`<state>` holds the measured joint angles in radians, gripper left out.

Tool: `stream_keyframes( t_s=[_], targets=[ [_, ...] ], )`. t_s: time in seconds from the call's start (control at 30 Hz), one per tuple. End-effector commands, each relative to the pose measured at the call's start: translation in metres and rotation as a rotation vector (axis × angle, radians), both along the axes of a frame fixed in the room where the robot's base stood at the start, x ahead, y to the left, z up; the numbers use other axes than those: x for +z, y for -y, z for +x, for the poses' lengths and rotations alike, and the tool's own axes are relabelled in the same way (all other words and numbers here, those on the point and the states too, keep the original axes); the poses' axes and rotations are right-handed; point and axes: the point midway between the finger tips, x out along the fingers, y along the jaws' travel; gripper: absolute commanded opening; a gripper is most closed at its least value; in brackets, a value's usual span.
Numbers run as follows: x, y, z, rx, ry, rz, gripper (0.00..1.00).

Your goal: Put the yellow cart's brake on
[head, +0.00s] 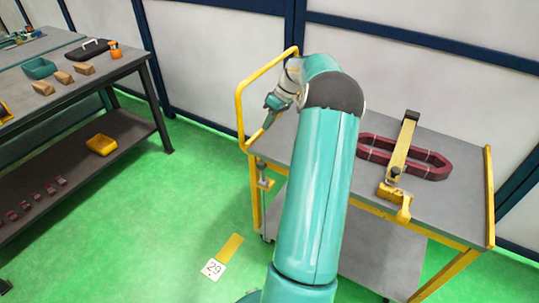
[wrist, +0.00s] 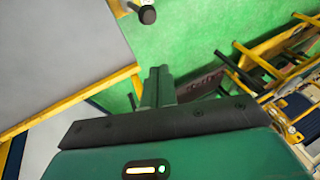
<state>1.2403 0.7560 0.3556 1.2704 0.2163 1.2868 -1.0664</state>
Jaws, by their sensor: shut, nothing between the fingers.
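The yellow cart (head: 468,257) has a grey top, a lower shelf and a yellow push handle (head: 241,106) at its left end. A small lever-like fitting (head: 264,176) on a yellow bracket is at its left corner leg; I take it for the brake, but its setting is unclear. My gripper (head: 269,120) is shut and empty beside the handle, above and apart from this fitting. In the wrist view the shut fingers (wrist: 157,82) point towards the cart's yellow frame (wrist: 60,112). A dark round knob (wrist: 147,14) shows beyond them, apart from the fingertips.
On the cart top lie a dark red coil (head: 435,172) and a yellow clamp-like tool (head: 402,150). A workbench (head: 140,62) with bins and blocks stands at left.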

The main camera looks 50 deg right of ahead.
Motion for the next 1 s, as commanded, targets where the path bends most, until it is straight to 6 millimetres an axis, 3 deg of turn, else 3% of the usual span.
stream_keyframes(
  t_s=[0.03,0.1,0.3,0.73,1.0],
  targets=[
    [-0.017,0.023,-0.016,-0.018,0.025,0.027,0.00],
    [-0.032,0.045,-0.032,-0.028,0.060,0.048,0.00],
    [-0.052,0.073,-0.057,-0.041,0.113,0.073,0.00],
    [-0.057,0.071,-0.055,-0.041,0.113,0.075,0.00],
    [-0.092,0.054,-0.039,-0.041,0.112,0.077,0.00]
  ],
)
